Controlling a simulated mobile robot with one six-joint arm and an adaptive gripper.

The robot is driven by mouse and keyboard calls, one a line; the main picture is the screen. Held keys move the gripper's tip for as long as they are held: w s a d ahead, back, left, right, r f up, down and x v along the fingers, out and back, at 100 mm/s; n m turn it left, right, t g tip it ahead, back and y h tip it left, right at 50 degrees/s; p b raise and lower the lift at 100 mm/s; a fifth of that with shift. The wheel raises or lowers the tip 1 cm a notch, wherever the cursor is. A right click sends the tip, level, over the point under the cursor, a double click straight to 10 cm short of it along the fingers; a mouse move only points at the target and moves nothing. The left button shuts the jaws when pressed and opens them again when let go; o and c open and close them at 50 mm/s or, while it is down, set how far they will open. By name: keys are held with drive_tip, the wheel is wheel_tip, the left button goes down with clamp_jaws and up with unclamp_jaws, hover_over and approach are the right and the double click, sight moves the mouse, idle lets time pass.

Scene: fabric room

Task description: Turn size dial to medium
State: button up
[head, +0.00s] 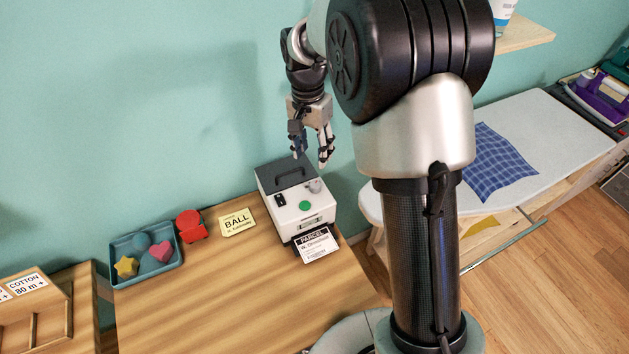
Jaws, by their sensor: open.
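The size dial (316,186) is a small grey knob on the top right of a white label printer (306,208) with a dark grey lid. The printer stands at the back right of the wooden table. The dial's pointer and size marks are too small to read. My gripper (312,162) points down above the printer, its fingers apart and empty. It appears above and slightly behind the dial; I cannot tell the exact gap. A green button (305,206) sits in front of the dial, and a black switch (280,200) is to the left.
A printed parcel label (316,246) sticks out at the printer's front. Left of it are a yellow "BALL" card (236,222), a red object (190,226) and a teal tray (119,279) with colored shapes. The table front (250,300) is clear. An ironing board (545,135) stands right.

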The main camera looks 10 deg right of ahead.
sight(315, 184)
drive_tip(key=f+b, duration=0.1)
drive_tip(key=f, duration=0.2)
drive_tip(key=f+b, duration=0.1)
drive_tip(key=f, duration=0.3)
drive_tip(key=f+b, duration=0.1)
drive_tip(key=f, duration=0.3)
drive_tip(key=shift+s+d+f, duration=0.2)
drive_tip(key=shift+d, duration=0.05)
drive_tip(key=shift+c, duration=0.2)
drive_tip(key=c, duration=1)
drive_tip(key=shift+c, duration=0.2)
drive_tip(key=shift+n, duration=0.3)
drive_tip(key=n+p, duration=0.2)
drive_tip(key=n, duration=0.1)
drive_tip(key=shift+r+n, duration=0.1)
drive_tip(key=shift+n, duration=0.2)
drive_tip(key=shift+n+p, duration=1)
drive_tip(key=shift+n, duration=1.3)
